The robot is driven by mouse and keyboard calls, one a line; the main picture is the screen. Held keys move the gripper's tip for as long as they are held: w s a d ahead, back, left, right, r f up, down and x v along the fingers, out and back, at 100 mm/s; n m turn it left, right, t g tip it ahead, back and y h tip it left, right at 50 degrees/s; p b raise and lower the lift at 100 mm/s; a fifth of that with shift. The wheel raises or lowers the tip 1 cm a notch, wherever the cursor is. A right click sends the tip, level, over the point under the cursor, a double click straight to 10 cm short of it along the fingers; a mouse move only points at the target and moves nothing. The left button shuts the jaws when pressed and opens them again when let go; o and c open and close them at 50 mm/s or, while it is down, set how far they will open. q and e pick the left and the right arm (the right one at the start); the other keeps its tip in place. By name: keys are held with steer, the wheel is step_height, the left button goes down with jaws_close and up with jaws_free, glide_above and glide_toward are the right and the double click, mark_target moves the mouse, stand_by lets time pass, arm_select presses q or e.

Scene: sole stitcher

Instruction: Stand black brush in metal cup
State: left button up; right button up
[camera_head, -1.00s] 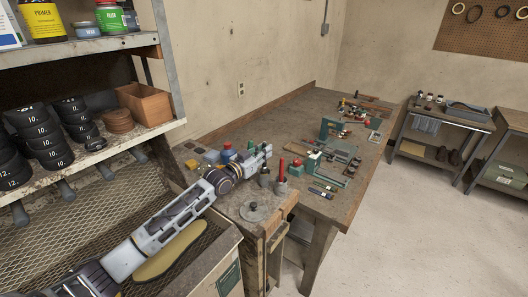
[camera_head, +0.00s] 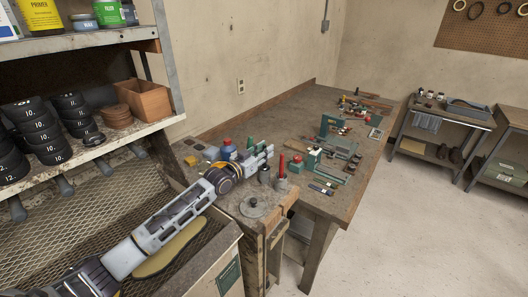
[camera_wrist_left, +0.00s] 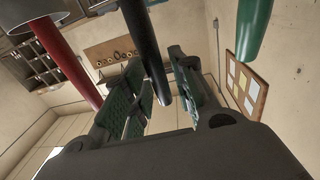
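My left gripper (camera_head: 269,153) reaches over the near end of the workbench. Its two green-padded fingers (camera_wrist_left: 155,85) look apart in the left wrist view. The black brush's dark round handle (camera_wrist_left: 148,45) runs between or just beyond them; contact with the pads cannot be told. In the head view, a dark piece (camera_head: 264,174) shows just below the fingers, perhaps the brush's lower part. The metal cup (camera_head: 282,185) stands to the right of it with a red handle (camera_head: 281,166) upright in it. The cup also shows in the left wrist view (camera_wrist_left: 32,14). My right gripper is out of view.
A round metal lid-like disc (camera_head: 253,207) lies near the bench's front edge. A blue bottle (camera_head: 227,152) with a red cap stands behind my wrist. A green tapered thing (camera_wrist_left: 254,25) hangs into the wrist view. A teal tool (camera_head: 313,160) and several small items lie farther right.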

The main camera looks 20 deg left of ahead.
arm_select(q)
steer(key=shift+o, duration=0.7)
steer(key=shift+s, duration=0.2)
steer(key=v, duration=1.1)
steer(key=shift+s+a, duration=0.2)
steer(key=shift+s, duration=0.05)
steer(key=shift+s+f, duration=0.1)
stand_by(1.4)
